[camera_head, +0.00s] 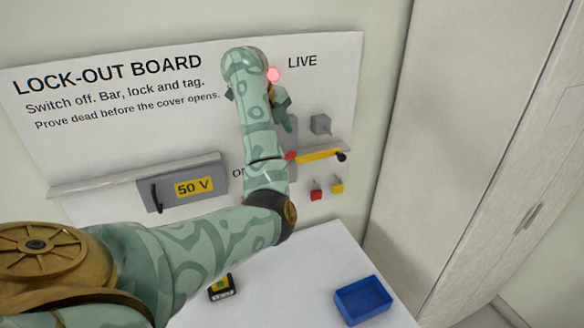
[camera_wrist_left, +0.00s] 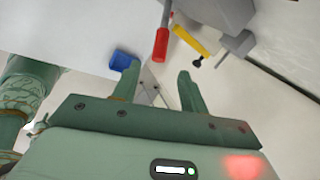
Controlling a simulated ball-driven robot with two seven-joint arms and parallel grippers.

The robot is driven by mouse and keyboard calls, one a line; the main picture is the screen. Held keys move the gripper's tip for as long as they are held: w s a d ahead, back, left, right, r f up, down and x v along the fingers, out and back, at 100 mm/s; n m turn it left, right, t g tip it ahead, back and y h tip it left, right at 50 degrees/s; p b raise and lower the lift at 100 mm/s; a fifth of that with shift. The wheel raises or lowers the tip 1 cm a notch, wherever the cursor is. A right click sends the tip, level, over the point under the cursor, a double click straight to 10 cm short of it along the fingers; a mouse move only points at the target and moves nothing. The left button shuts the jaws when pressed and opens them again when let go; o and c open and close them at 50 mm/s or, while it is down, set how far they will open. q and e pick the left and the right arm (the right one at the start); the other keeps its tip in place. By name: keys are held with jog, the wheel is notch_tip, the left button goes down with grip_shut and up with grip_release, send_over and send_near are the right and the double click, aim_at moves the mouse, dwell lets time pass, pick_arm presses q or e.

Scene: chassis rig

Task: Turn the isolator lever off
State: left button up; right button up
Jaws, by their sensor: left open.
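The isolator is a grey housing (camera_wrist_left: 215,12) with a lever whose red grip (camera_wrist_left: 160,45) sticks out in the left wrist view. In the head view only a bit of the red grip (camera_head: 290,156) shows beside my left arm, which hides much of the isolator (camera_head: 292,132). My left gripper (camera_wrist_left: 160,78) is open and empty. The red grip lies just beyond its fingertips, apart from them and not between them. In the head view this gripper (camera_head: 283,110) is at the board below the lit red lamp (camera_head: 274,74) by "LIVE". My right gripper is not in view.
A yellow bar (camera_head: 318,155) with a black knob and a grey block (camera_head: 320,124) sit right of the isolator. A red padlock (camera_head: 316,195) and yellow tag (camera_head: 337,187) hang below. The 50 V box (camera_head: 152,183) is left; a blue bin (camera_head: 362,300) and small meter (camera_head: 221,288) stand on the table.

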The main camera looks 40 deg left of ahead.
aim_at(290, 157)
pick_arm(q)
jog(key=b+x, duration=0.2)
jog(key=x, duration=0.6)
jog(key=shift+d+f+b, duration=0.1)
jog(key=shift+f+b, duration=0.2)
jog(key=shift+w+f, duration=0.4)
jog(key=shift+f, duration=0.1)
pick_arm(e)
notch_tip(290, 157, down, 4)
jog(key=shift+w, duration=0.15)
pick_arm(q)
jog(key=shift+s, duration=0.1)
grip_shut()
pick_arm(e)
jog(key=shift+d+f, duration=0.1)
